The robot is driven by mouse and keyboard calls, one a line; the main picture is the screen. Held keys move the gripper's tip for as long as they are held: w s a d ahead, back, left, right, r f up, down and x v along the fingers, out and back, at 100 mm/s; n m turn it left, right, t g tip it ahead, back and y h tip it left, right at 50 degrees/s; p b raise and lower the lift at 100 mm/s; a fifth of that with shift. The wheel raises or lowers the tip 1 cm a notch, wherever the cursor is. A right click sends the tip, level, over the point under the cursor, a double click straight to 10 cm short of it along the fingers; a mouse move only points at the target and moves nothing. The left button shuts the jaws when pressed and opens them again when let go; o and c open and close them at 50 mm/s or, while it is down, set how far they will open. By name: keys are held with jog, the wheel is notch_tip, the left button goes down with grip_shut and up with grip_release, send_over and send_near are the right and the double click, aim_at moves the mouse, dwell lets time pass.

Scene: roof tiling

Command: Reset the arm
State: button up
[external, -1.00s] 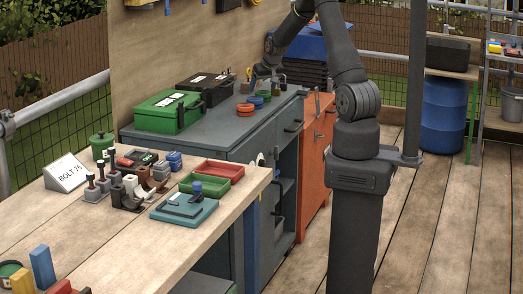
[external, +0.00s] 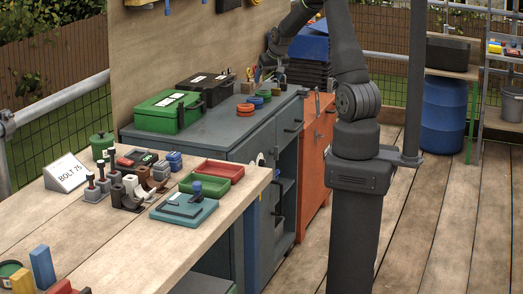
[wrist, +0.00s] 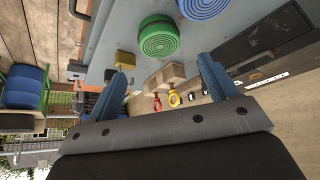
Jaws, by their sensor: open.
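My gripper (external: 266,70) is over the far part of the grey workbench (external: 215,141) in the external view, small and partly lost against the things behind it. In the wrist view my gripper (wrist: 168,80) has its two blue fingers well apart. I see nothing held between them. A green ribbed disc (wrist: 158,37) and a blue ribbed disc (wrist: 204,6) lie on the grey surface ahead of the fingers.
A green toolbox (external: 168,112) and a black case (external: 206,89) stand on the bench by the wooden wall. A red disc (external: 245,109) lies near them. An orange cabinet (external: 316,150) adjoins the bench. The wooden table (external: 110,225) in front holds trays and parts.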

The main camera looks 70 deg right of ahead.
jog(key=x, duration=0.9)
jog(key=shift+f, duration=0.15)
notch_tip(320, 180, up, 4)
jog(key=s+d+r, duration=0.4)
jog(key=s+r, duration=0.7)
jog(key=r, duration=0.1)
jog(key=w+a+n+y, duration=0.1)
jog(key=w+a+n, duration=0.1)
jog(key=w+a, duration=0.7)
jog(key=w+a+r+n+t+y, duration=0.1)
jog(key=w+a+n, duration=0.2)
jog(key=w+a, duration=0.7)
jog(key=w, duration=0.6)
jog(key=shift+a, duration=0.3)
jog(key=shift+r, duration=0.1)
jog(key=m+h, duration=0.1)
jog(key=m, duration=0.2)
send_over(263, 92)
jog(key=s+a, duration=0.1)
jog(key=a, duration=0.1)
jog(key=shift+d+f, duration=0.25)
